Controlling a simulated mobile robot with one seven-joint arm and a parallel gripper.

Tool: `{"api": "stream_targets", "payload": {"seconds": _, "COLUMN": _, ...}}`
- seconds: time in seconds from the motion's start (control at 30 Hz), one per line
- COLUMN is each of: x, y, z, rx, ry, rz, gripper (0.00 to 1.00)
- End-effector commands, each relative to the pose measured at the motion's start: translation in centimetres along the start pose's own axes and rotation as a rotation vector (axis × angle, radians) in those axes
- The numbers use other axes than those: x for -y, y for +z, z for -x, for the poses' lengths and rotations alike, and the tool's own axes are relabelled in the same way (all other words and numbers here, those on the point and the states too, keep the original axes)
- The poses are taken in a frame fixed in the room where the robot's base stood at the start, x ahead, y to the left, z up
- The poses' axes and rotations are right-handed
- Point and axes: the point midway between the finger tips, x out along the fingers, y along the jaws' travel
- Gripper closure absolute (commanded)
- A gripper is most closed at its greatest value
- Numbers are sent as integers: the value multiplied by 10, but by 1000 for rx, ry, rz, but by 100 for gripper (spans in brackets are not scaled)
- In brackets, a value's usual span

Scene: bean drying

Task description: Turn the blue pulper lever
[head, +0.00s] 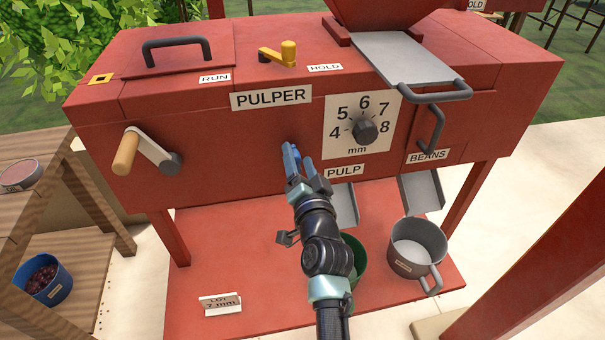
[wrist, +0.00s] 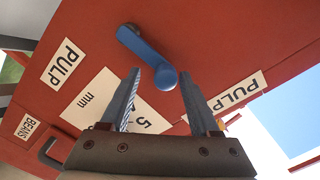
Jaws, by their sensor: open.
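The blue lever (wrist: 138,44) is on the red front panel of the pulper (head: 225,135). In the wrist view its arm slants down and right to a rounded knob. My gripper (wrist: 158,75) is open, and the knob shows between its two fingertips; I cannot tell whether either finger touches it. In the head view my gripper (head: 301,167) reaches up to the panel below the PULPER label and left of the dial. The blue lever (head: 289,157) is mostly hidden there by the fingers.
A size dial (head: 365,132) sits right of my gripper. A wooden-handled crank (head: 145,150) sticks out on the left. A yellow lever (head: 280,54) is on top between RUN and HOLD. A grey pot (head: 415,240) and a partly hidden green container (head: 357,260) stand below the chutes.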

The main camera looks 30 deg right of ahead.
Motion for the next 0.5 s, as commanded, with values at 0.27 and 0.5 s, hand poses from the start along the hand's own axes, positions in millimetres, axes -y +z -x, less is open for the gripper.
{"api": "stream_targets", "payload": {"seconds": 0.27, "x": 0, "y": 0, "z": 41, "rx": 2, "ry": 3, "rz": 0, "gripper": 38}}
{"api": "stream_targets", "payload": {"seconds": 0.5, "x": 0, "y": 1, "z": 87, "rx": 4, "ry": 2, "rz": -1, "gripper": 38}}
